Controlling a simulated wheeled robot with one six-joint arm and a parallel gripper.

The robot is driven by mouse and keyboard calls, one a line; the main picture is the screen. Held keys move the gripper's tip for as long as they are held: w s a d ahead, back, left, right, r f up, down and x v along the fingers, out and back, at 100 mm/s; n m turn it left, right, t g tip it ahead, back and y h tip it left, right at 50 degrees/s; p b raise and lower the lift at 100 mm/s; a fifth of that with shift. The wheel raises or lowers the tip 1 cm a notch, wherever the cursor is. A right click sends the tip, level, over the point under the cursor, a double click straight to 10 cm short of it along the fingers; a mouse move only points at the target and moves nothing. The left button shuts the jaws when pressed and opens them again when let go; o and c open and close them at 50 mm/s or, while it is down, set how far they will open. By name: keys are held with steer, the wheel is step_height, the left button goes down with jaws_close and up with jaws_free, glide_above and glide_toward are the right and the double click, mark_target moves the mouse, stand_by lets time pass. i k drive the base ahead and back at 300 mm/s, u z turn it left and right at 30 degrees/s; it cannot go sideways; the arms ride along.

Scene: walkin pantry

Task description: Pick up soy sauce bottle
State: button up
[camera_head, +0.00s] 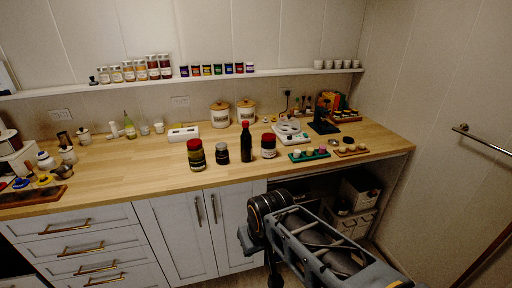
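A dark bottle with a red cap (246,143), which looks like the soy sauce bottle, stands upright near the front edge of the wooden counter (120,172). It is between a small dark jar (222,154) on its left and a red-lidded jar (268,147) on its right. Its label is too small to read. My arm rises from the lower right, in front of the cabinets and below the counter top. I cannot make out my gripper's fingers. Nothing hides the bottle.
A larger red-lidded jar (196,154) stands further left. A white scale (290,133) and a green tray (308,155) are to the right. Two canisters (220,114) stand behind. A wall shelf (120,87) with small jars runs above the counter. Bare wood lies left of the jars.

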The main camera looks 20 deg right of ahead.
mark_target(245, 147)
steer(key=z, duration=0.5)
steer(key=i, duration=0.65)
steer(key=z, duration=0.3)
